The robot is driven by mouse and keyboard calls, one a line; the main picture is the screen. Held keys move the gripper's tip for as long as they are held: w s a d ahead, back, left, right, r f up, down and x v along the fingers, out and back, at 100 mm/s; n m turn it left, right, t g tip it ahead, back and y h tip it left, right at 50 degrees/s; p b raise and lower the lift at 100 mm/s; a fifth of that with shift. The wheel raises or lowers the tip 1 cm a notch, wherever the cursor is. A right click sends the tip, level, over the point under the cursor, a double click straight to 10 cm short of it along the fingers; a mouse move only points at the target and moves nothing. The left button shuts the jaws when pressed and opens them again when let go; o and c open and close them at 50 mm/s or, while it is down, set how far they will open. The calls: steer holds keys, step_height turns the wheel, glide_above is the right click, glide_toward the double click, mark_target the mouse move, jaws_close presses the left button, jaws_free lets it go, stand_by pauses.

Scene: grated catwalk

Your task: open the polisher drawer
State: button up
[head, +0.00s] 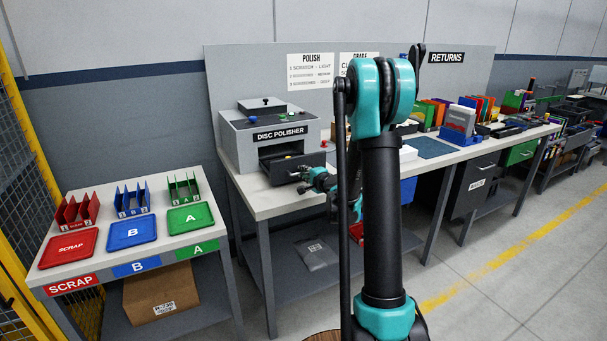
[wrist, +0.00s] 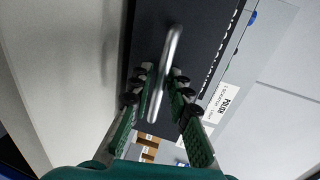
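The grey disc polisher (head: 236,140) stands on the left end of the workbench. Its dark drawer front (head: 311,162) shows below the label and looks a little forward of the body, with a dark gap above it. My gripper (head: 308,182) is at the drawer front in the head view, small and partly behind my arm. In the wrist view, the silver bar handle (wrist: 172,50) runs between the two green fingers of my gripper (wrist: 161,82). The fingers stand apart on either side of the handle, with narrow gaps visible. The dark drawer front (wrist: 205,30) lies behind the handle.
A side table at left holds a red scrap tray (head: 73,245), a blue tray (head: 131,232) and a green tray (head: 190,219), with racks behind. My arm hides the bench's middle. Folders and bins fill the bench's right. The floor at right is clear.

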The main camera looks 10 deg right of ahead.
steer(key=v, duration=1.2)
steer(key=s+a+f+n+g, duration=0.3)
steer(key=s+n, duration=0.1)
steer(key=s, duration=0.3)
steer(key=s+a+f+n+g, duration=0.2)
steer(key=s+a+n+g, duration=0.15)
steer(key=s, duration=0.35)
steer(key=s+d+f+n+g+h, duration=0.2)
steer(key=s+d+f+n, duration=0.1)
steer(key=s, duration=0.6)
steer(key=s+d+f+n+g+h, duration=0.2)
steer(key=s+d+f+n, duration=0.1)
steer(key=s, duration=0.6)
steer(key=shift+f+n+h, duration=0.4)
steer(key=shift+f+n, duration=0.05)
steer(key=shift+f, duration=0.15)
